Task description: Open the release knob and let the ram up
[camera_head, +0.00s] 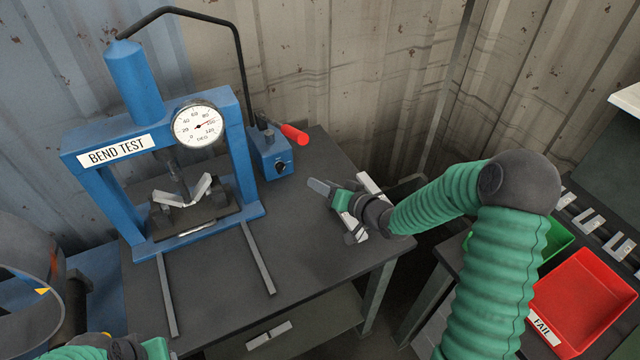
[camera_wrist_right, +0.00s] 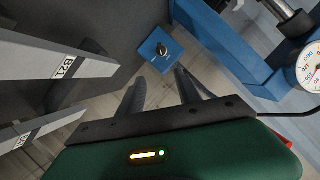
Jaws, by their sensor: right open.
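The release knob (camera_head: 280,167) is a small black knob on the front of a blue pump block (camera_head: 268,148), right of the press. It also shows in the right wrist view (camera_wrist_right: 162,50), beyond the fingertips. My right gripper (camera_head: 319,187) is open and empty, right of the block and apart from the knob. The ram (camera_head: 174,172) reaches down inside the blue press frame (camera_head: 240,160) onto a bent metal strip (camera_head: 201,188); whether they touch is unclear. The gauge (camera_head: 198,125) needle points to the upper right. My left gripper (camera_head: 154,348) is partly cut off at the bottom left.
A red-tipped pump lever (camera_head: 294,134) stands above the block. Pale strips (camera_head: 368,186) lie beside my right gripper; the right wrist view shows B21 labels on pale bars (camera_wrist_right: 75,68). A red FAIL bin (camera_head: 585,300) is at right. The front of the dark table (camera_head: 215,290) has free room.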

